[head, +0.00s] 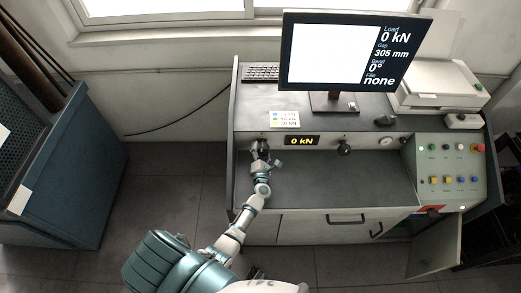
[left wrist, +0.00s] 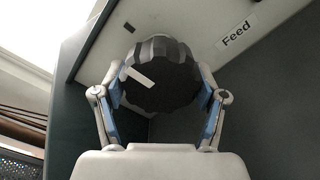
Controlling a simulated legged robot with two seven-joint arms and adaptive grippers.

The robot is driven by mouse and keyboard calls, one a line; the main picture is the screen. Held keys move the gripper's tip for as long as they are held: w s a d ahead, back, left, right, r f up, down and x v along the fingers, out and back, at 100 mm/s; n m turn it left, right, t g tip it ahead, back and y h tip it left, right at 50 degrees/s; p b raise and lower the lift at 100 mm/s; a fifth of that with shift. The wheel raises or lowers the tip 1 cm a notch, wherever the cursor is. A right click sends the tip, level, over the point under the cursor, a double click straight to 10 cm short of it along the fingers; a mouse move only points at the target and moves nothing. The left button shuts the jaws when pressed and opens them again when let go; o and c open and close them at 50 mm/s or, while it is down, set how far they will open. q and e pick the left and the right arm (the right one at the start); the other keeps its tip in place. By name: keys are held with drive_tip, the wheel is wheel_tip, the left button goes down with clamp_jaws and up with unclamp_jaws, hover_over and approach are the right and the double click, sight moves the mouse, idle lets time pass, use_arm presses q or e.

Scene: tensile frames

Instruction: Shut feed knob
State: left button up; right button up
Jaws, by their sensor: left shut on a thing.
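The feed knob (left wrist: 160,75) is a black, ribbed round knob with a white pointer mark, seen in the left wrist view. The pointer mark slants from upper left to lower right on the left part of its face. A "Feed" label (left wrist: 237,33) is to its upper right on the panel. My left gripper (left wrist: 162,90) is shut on the knob, with a blue-padded finger on each side. My right gripper is not in view.
The console's display (head: 302,141) reads 0 kN, with a second black knob (head: 344,148) to its right. A monitor (head: 347,54) shows load 0 kN, gap 305 mm. A button panel (head: 450,165) is at the right. The desk surface (head: 335,185) below the knobs is clear.

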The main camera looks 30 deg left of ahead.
use_arm(q)
drive_tip(key=shift+d+f, duration=0.15)
drive_tip(key=o, duration=1.1)
drive_tip(key=shift+o, duration=0.2)
drive_tip(key=v, duration=1.2)
